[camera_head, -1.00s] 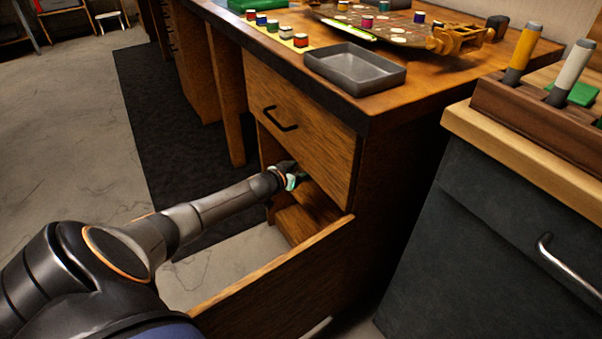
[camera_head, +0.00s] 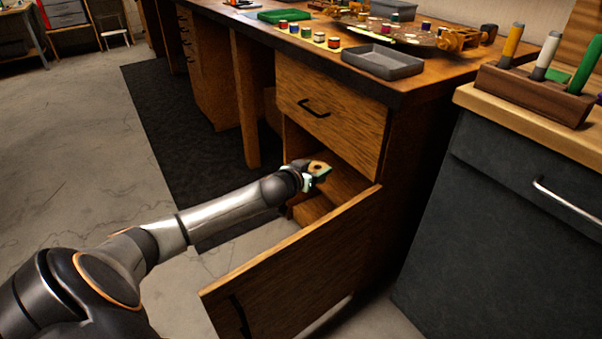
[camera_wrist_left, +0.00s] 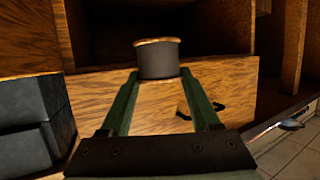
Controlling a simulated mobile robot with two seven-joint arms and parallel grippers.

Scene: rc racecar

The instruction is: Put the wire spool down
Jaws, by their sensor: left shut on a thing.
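The wire spool (camera_wrist_left: 158,62) is a short dark grey cylinder with a tan rim. In the left wrist view it sits upright between the two green fingers of my left gripper (camera_wrist_left: 159,76), which is shut on it. In the head view my left gripper (camera_head: 314,175) is at the open lower part of the wooden desk (camera_head: 392,150), below the closed upper drawer. The tan ring of the spool (camera_head: 319,167) shows at the fingertips. I cannot see anything under the spool touching it. My right gripper is not in view.
A wooden front panel (camera_head: 295,270) stands pulled out below the opening. The upper drawer (camera_head: 335,118) has a black handle. The desktop above holds a grey tray (camera_head: 382,63), small spools and a round board. A dark cabinet (camera_head: 490,220) stands at the right.

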